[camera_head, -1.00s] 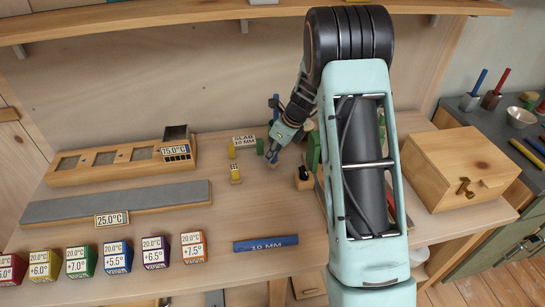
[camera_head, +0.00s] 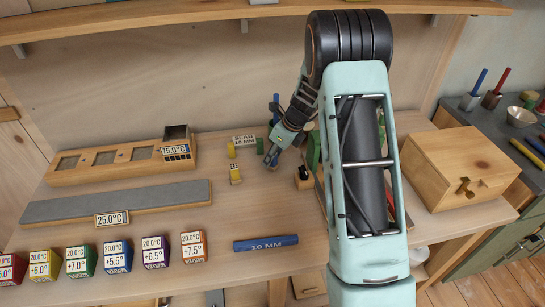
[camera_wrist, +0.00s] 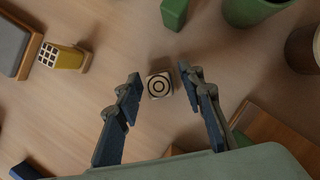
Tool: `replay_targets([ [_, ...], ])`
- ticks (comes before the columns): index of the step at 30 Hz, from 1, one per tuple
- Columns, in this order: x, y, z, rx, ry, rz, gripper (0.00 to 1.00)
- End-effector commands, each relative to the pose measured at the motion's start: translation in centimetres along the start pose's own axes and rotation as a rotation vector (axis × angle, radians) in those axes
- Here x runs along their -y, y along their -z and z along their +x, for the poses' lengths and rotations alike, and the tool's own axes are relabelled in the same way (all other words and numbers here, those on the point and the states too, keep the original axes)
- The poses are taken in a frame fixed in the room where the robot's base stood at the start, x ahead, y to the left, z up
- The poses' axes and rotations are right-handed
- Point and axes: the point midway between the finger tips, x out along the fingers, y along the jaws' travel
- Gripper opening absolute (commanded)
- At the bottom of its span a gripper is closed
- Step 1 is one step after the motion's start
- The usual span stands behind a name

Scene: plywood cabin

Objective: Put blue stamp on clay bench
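A small block with a dark ring mark on its pale top, likely the blue stamp (camera_wrist: 159,85), stands on the table in the wrist view; its side colour is hard to tell. My gripper (camera_wrist: 160,88) is open, with its blue fingers on either side of the block and gaps showing. In the head view my gripper (camera_head: 271,158) is low over the table and largely hides the block. The likely clay bench, a long grey slab on a wooden base (camera_head: 150,196) labelled 25.0°C, lies at the left, and its end shows in the wrist view (camera_wrist: 12,42).
A yellow stamp (camera_head: 235,172) stands left of my gripper, also in the wrist view (camera_wrist: 62,57). A green block (camera_wrist: 174,14) and green cup (camera_wrist: 250,8) are nearby. Several coloured cubes (camera_head: 117,257) line the front edge. A wooden box (camera_head: 455,170) stands right.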

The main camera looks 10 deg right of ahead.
Motion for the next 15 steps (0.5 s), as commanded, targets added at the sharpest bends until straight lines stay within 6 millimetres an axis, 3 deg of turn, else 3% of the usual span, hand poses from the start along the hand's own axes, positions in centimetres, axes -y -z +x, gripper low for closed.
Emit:
replay_targets([
  [15, 0.1, -0.1, -9.9, 0.002, 0.003, 0.0, 0.36],
])
